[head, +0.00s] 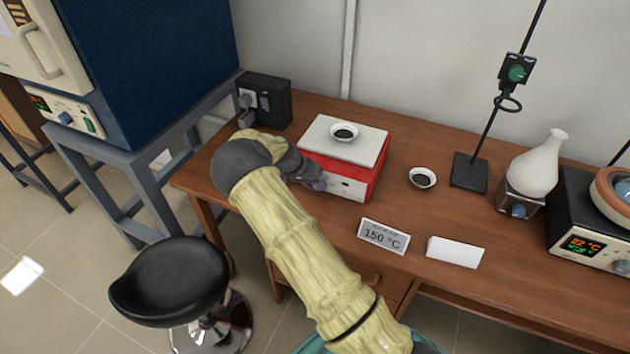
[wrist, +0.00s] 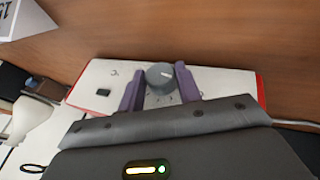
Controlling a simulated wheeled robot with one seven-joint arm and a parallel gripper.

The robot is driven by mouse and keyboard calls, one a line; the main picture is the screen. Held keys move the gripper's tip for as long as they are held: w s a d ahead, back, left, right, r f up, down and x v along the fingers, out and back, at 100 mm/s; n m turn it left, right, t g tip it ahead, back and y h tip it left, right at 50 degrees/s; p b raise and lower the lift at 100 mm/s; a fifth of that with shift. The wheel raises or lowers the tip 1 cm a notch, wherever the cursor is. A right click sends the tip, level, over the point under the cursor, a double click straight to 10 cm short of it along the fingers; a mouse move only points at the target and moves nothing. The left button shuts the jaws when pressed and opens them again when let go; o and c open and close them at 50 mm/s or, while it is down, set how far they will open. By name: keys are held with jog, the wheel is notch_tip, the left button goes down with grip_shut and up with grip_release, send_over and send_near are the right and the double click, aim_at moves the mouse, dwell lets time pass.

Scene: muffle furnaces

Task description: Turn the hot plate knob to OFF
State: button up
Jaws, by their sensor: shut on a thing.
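The hot plate (head: 378,168) is a red box with a white top and a white front panel, standing on the wooden bench. Its front panel (wrist: 225,82) fills the middle of the wrist view. The grey round knob (wrist: 160,75) has a pale pointer mark on its face. My gripper (wrist: 159,85) has its two purple fingers on either side of the knob, shut on it. In the head view my gripper (head: 318,183) is at the left part of the hot plate's front, and the knob is hidden there. The dial markings are too small to read.
A dish with dark content (head: 344,132) sits on the hot plate, and another dish (head: 422,178) stands to its right. A "150 °C" sign (head: 383,236) and a blank white card (head: 455,252) stand in front. A stand (head: 468,172) and a white flask (head: 537,165) are farther right.

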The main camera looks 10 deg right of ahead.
jog(key=shift+h, duration=0.4)
jog(key=o, duration=1)
jog(key=shift+a, duration=0.1)
jog(key=b+v, duration=0.1)
jog(key=v, duration=1.6)
jog(key=shift+w+r, duration=0.2)
jog(key=shift+w, duration=0.1)
